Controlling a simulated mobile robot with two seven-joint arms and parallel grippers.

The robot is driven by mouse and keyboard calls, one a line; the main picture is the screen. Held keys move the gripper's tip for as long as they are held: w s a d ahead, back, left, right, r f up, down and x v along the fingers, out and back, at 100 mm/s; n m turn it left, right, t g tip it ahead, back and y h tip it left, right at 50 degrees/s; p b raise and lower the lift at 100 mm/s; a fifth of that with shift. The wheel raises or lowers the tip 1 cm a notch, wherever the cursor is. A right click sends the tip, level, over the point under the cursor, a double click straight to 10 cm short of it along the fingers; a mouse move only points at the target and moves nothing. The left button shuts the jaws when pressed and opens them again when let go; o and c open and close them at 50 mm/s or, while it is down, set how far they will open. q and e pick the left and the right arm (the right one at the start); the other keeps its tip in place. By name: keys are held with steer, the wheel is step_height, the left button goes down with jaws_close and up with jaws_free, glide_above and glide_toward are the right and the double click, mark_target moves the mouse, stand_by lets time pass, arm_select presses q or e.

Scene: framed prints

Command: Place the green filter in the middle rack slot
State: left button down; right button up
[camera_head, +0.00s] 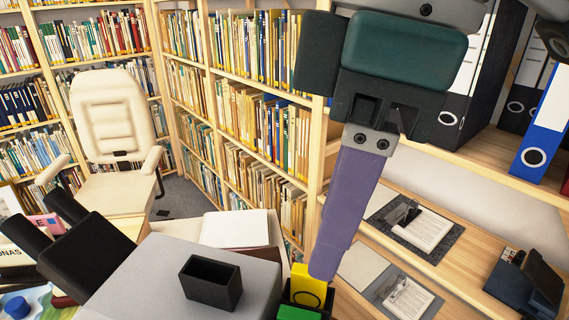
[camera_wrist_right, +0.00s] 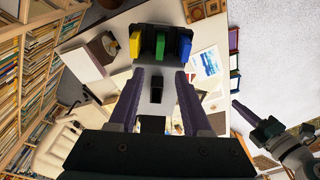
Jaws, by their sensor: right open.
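The green filter (camera_wrist_right: 160,45) stands between the yellow filter (camera_wrist_right: 135,45) and the blue filter (camera_wrist_right: 185,49) in a black rack (camera_wrist_right: 162,31). In the head view only the green filter's top (camera_head: 297,313) shows at the bottom edge, beside the yellow filter (camera_head: 308,284). I cannot tell how deep it sits. My right gripper (camera_head: 325,272) is open, with its purple fingers pointing down over the rack area; both fingers also show in the right wrist view (camera_wrist_right: 158,80), with nothing between them. My left arm (camera_wrist_right: 268,132) is at the right of the wrist view; its jaws are unclear.
A small black open box (camera_head: 210,284) sits on a grey block beside the rack. Dark prongs (camera_head: 68,250) of an unclear thing are at the left. A white chair (camera_head: 115,130) and bookshelves stand behind. A shelf (camera_head: 480,215) with binders and devices is at the right.

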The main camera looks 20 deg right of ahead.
steer(key=s+a+f+y, duration=0.1)
steer(key=f, duration=0.1)
steer(key=a+f+m+t+y, duration=0.1)
steer(key=a, duration=0.1)
steer(key=s+a+f+m+y, duration=0.1)
steer(key=a+f, duration=0.1)
steer(key=shift+s+a+f+t, duration=0.2)
steer(key=shift+s+f+t, duration=0.1)
steer(key=shift+f+t, duration=0.1)
steer(key=s+d+f+m+h, duration=0.2)
steer(key=s+d+f+m, duration=0.1)
steer(key=d, duration=0.3)
steer(key=s+d+f+m+h, duration=0.2)
steer(key=s+d+f+m, duration=0.2)
steer(key=d, duration=0.3)
steer(key=shift+s+f+t, duration=0.4)
steer(key=shift+s+f, duration=0.05)
steer(key=shift+s, duration=0.25)
steer(key=shift+f, duration=0.1)
